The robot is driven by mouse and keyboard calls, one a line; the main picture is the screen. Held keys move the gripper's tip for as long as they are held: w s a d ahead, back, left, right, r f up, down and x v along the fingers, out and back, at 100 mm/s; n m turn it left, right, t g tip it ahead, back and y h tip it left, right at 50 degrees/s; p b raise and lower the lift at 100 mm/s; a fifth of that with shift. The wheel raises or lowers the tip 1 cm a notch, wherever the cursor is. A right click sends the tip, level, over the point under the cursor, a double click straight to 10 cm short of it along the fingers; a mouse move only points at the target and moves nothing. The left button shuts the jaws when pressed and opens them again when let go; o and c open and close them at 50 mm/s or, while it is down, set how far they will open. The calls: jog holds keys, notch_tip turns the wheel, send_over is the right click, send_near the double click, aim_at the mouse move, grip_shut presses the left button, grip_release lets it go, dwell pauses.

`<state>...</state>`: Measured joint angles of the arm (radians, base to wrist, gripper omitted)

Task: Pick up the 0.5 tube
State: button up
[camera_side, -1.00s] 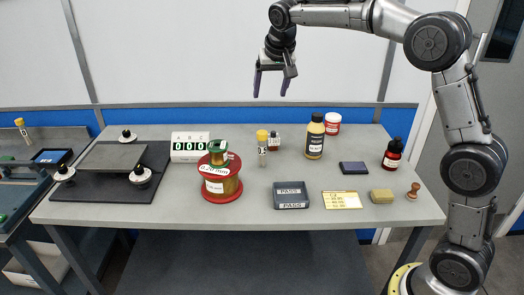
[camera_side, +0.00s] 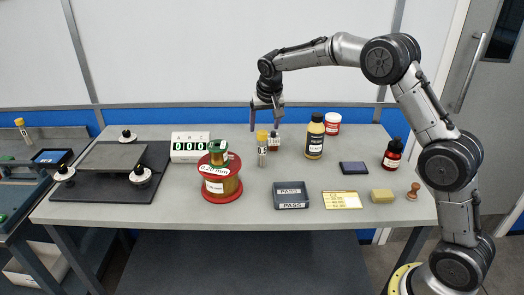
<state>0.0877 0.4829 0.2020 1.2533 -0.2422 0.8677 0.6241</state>
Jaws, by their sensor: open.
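The 0.5 tube (camera_side: 262,152) stands upright near the middle of the bench, a clear tube with a yellow cap and a label reading about 0.5. My gripper (camera_side: 265,128) points down just above and behind the tube in the picture, fingers open and empty. The fingertips look close to the cap's height. I cannot tell the exact depth between the fingers and these things.
Left of the tube are a red wire spool (camera_side: 221,187) and a counter box (camera_side: 190,147). Right of it stand a yellow-black bottle (camera_side: 315,138), a red-white jar (camera_side: 332,124) and a dark red bottle (camera_side: 393,154). A PASS box (camera_side: 291,195) lies in front. Another yellow-capped tube (camera_side: 22,130) is on the left bench.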

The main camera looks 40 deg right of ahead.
aim_at(262, 132)
jog(key=x, duration=0.4)
jog(key=shift+w+a+f, duration=0.1)
jog(key=shift+a+f, duration=0.15)
jog(key=shift+a, duration=0.05)
grip_shut()
jog(key=shift+r, duration=0.1)
dwell(1.0)
